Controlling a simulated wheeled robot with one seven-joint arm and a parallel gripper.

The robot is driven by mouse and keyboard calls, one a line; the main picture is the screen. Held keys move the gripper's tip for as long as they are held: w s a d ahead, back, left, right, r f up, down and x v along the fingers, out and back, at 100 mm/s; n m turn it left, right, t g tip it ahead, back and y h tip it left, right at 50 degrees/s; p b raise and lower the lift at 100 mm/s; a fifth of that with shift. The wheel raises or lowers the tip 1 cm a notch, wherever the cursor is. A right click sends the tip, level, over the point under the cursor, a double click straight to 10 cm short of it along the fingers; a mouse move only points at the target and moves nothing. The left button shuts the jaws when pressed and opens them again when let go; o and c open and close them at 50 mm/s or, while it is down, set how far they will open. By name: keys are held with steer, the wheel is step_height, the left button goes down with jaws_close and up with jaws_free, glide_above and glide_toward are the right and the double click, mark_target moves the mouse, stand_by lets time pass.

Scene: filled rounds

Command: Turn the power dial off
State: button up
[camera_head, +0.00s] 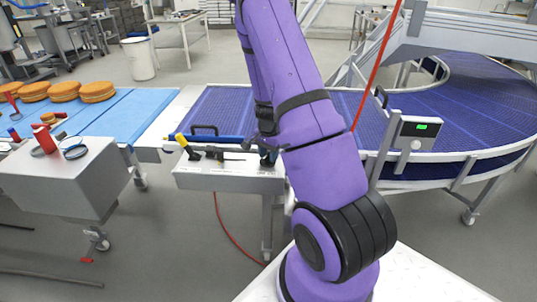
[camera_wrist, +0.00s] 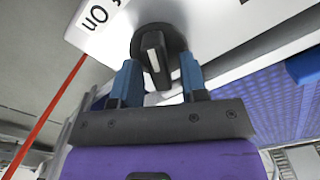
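The power dial (camera_wrist: 153,45) is a round black knob with a raised, grey-faced bar handle, on a white panel in the wrist view. The bar stands nearly upright in that picture, tilted slightly. My gripper (camera_wrist: 157,72) is open, with one blue finger on each side of the lower part of the bar. A gap shows between the bar and each finger; I cannot tell whether they overlap in depth. A white label (camera_wrist: 92,17) reading "On" upside down is left of the dial. In the head view my purple arm hides most of the gripper and the dial.
A white control box (camera_head: 225,178) with a yellow-and-black handle (camera_head: 184,144) stands by the blue conveyor (camera_head: 220,112). A panel with a green display (camera_head: 421,127) is at right. A grey box (camera_head: 70,180) with a red item stands at left. A red cable hangs below.

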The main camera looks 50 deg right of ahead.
mark_target(267, 154)
steer(key=shift+r, duration=0.1)
step_height(267, 154, up, 11)
steer(key=shift+f, duration=0.2)
stand_by(0.5)
stand_by(0.5)
steer(key=s+a+r+n+t+y, duration=0.15)
steer(key=a+r+n, duration=0.25)
steer(key=a+r, duration=0.5)
steer(key=s+a+r+n+t, duration=0.1)
steer(key=s+a+r+n, duration=0.25)
steer(key=a+r, duration=0.55)
steer(key=shift+s+a+r+n+t+h, duration=0.25)
steer(key=shift+s+a+r+n+t, duration=0.2)
steer(key=shift+s+a+r+n, duration=1.6)
steer(key=shift+s+a+r+n+t+h, duration=0.35)
steer(key=shift+s+a+r+n, duration=0.7)
steer(key=shift+s, duration=2.05)
steer(key=shift+s+a+r+n+t+h, duration=0.15)
steer(key=shift+s+a+r+n+t, duration=0.4)
steer(key=shift+s+a+r+n, duration=1.5)
